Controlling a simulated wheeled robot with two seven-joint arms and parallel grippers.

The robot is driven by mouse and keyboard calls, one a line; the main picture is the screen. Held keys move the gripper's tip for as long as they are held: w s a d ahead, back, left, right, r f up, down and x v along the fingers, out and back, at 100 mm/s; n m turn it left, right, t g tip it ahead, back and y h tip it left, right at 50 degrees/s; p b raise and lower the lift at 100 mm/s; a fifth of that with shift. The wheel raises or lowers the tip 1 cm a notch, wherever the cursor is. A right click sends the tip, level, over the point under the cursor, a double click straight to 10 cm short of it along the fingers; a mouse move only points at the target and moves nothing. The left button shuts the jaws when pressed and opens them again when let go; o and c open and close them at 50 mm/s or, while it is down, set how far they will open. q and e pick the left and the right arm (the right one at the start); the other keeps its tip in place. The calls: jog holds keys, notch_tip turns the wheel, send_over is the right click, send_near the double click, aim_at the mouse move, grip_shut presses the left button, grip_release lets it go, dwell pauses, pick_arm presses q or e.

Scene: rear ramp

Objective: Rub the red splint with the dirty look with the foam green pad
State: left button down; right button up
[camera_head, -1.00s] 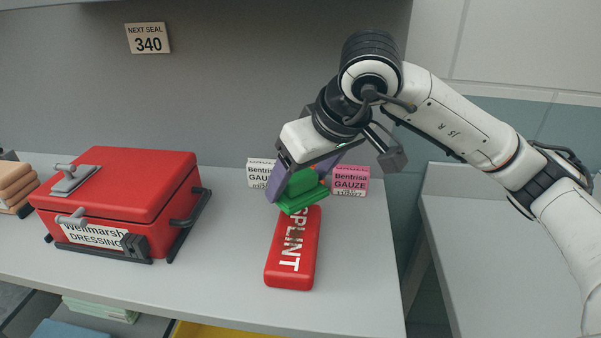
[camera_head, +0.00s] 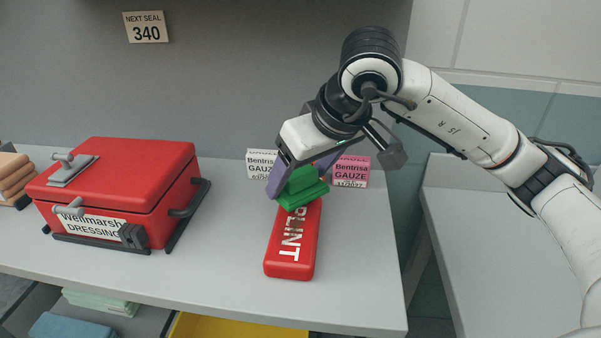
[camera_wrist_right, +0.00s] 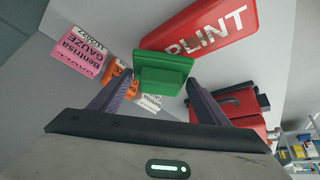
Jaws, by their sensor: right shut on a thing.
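The red splint (camera_head: 291,252) lies on the counter with its white lettering facing up and its near end toward me. My right gripper (camera_head: 297,180) is shut on the foam green pad (camera_head: 303,194), over the splint's far part. In the right wrist view the pad (camera_wrist_right: 164,72) sits between the purple fingers and overlaps the edge of the splint (camera_wrist_right: 215,28). I cannot tell for sure whether pad and splint touch. My left gripper is not in view.
A red dressing box (camera_head: 120,190) with grey latches stands on the left of the counter (camera_head: 220,270). Gauze boxes, one white (camera_head: 260,163) and one pink (camera_head: 352,172), stand behind the splint. Tan blocks (camera_head: 12,178) sit at far left. The counter right of the splint is clear.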

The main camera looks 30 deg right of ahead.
jog(key=shift+f+b, duration=0.75)
jog(key=shift+f, duration=0.15)
jog(key=shift+r, duration=0.1)
